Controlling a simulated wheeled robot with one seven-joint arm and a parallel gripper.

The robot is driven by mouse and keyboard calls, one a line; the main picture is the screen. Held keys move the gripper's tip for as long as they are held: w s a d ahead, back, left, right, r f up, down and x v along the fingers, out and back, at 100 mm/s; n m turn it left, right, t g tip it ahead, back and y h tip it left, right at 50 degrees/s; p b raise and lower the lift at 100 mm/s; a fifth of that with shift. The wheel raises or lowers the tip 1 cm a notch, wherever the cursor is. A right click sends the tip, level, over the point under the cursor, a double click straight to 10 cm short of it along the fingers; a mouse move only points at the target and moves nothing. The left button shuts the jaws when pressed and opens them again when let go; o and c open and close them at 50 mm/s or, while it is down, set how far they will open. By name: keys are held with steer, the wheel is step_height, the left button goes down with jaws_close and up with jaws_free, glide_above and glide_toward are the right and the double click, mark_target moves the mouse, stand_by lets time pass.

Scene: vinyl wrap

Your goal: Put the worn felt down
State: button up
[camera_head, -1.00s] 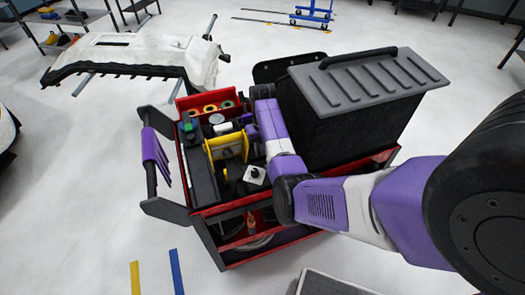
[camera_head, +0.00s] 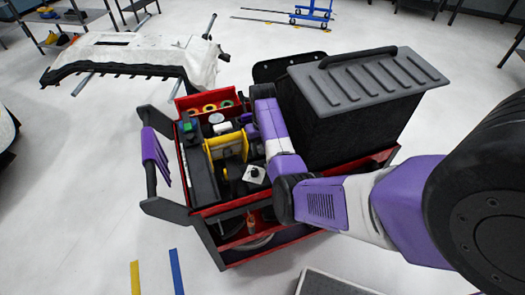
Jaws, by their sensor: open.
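My gripper (camera_head: 226,127) is small in the head view. It is over the left tray of the red tool cart (camera_head: 211,210), near the yellow tool (camera_head: 227,146), and it is open. My purple and white arm reaches in from the right and hides part of the cart. I cannot pick out the worn felt for certain; it may be hidden among the tools or behind my arm. Purple cloths or gloves (camera_head: 155,155) hang on the cart's left handle.
A tall black bin with a ribbed grey lid (camera_head: 375,76) stands on the cart's right side, close to my arm. Tape rolls (camera_head: 210,108) lie at the tray's back. A white bumper (camera_head: 140,55) rests on a stand behind.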

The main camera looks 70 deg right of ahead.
mark_target(262, 153)
step_height(262, 153, up, 12)
steer(key=shift+f, duration=0.25)
stand_by(0.6)
